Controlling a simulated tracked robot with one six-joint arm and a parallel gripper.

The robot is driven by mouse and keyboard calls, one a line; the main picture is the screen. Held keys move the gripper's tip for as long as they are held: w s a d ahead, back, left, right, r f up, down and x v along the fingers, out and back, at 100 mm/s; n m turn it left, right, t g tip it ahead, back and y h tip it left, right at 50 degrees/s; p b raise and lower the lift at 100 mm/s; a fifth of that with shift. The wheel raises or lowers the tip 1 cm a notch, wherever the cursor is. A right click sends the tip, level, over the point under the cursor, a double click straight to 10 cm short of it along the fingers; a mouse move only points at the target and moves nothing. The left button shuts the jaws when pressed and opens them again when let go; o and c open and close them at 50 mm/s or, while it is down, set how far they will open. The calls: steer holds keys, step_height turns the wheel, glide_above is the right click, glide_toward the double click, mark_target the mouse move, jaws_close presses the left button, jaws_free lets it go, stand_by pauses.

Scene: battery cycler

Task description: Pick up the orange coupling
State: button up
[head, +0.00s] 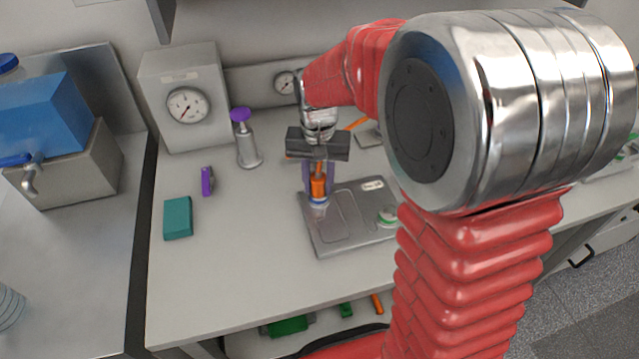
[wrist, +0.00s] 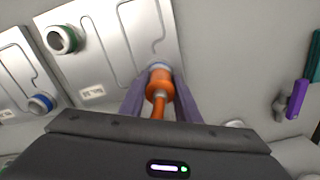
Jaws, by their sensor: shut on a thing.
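The orange coupling (head: 318,187) is between the purple fingers of my gripper (head: 319,184) in the head view. My gripper is shut on it. The wrist view also shows the orange coupling (wrist: 160,84) between the two purple fingers (wrist: 160,95).
A green-ringed port (head: 388,216) sits on the plate's right. A teal block (head: 178,218), a purple piece (head: 207,181) and a silver bottle with a purple knob (head: 246,145) stand to the left. A gauge box (head: 183,100) is behind. The front bench is clear.

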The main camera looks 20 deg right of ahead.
jaws_close()
steer(key=shift+r, duration=0.1)
step_height(320, 180, up, 10)
steer(key=shift+f, duration=0.1)
stand_by(0.5)
steer(key=o, duration=0.6)
jaws_free()
steer(key=shift+c, duration=0.2)
jaws_close()
steer(key=shift+r, duration=0.2)
steer(key=shift+r, duration=2.3)
